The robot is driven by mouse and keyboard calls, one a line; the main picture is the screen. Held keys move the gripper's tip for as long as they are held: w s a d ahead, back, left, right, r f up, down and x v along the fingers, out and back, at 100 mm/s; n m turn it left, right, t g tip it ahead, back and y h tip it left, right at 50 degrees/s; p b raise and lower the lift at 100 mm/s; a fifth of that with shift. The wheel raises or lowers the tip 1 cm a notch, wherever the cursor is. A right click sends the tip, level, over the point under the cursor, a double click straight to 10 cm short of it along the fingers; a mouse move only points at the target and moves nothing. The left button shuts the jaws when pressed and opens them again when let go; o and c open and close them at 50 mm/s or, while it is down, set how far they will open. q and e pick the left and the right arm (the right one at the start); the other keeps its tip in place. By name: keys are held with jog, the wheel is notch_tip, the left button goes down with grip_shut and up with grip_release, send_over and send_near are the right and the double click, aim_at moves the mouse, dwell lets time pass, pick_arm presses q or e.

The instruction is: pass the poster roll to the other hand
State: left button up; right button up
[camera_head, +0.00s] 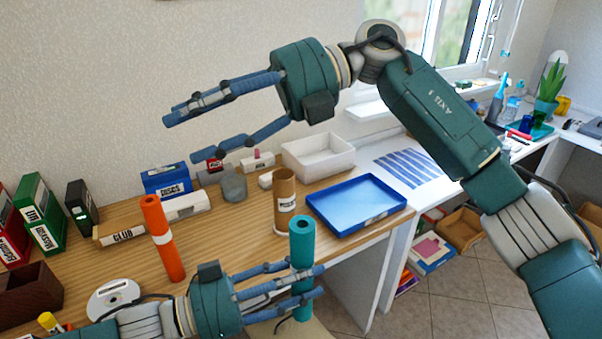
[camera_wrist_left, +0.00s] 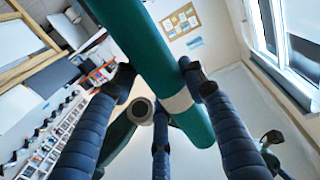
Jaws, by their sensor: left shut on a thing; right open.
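A teal poster roll (camera_head: 302,235) stands roughly upright in my left gripper (camera_head: 306,283), in front of the desk's front edge. My left gripper is shut on its lower part. In the left wrist view the roll (camera_wrist_left: 150,50) crosses diagonally between the fingers, with a pale band near its lower end. My right gripper (camera_head: 184,138) is open and empty. It is above the back of the desk, up and to the left of the roll in the head view, and apart from it.
An orange roll (camera_head: 162,240) and a brown cardboard tube (camera_head: 285,205) stand on the desk. A blue tray (camera_head: 330,222), a white bin (camera_head: 290,166) and a GLUE box (camera_head: 120,235) are also there. Box files (camera_head: 40,215) stand at the left.

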jog(key=s+d+f+n+t+h, duration=0.1)
jog(key=s+f+h, duration=0.2)
jog(key=f+h, duration=0.25)
jog(key=m+t+h, duration=0.1)
jog(key=t+h, duration=0.4)
jog(key=h, duration=0.3)
send_near(301, 238)
jog(key=shift+w+a+f, duration=0.1)
jog(key=shift+w+a, duration=0.05)
jog(key=shift+w, duration=0.45)
jog(key=shift+w+a+f, duration=0.15)
jog(key=shift+w, duration=0.4)
jog(key=shift+d+f+h, duration=0.15)
jog(key=shift+f+h, duration=0.05)
jog(key=shift+h, duration=0.05)
notch_tip(301, 238, down, 11)
jog(key=shift+f, duration=0.2)
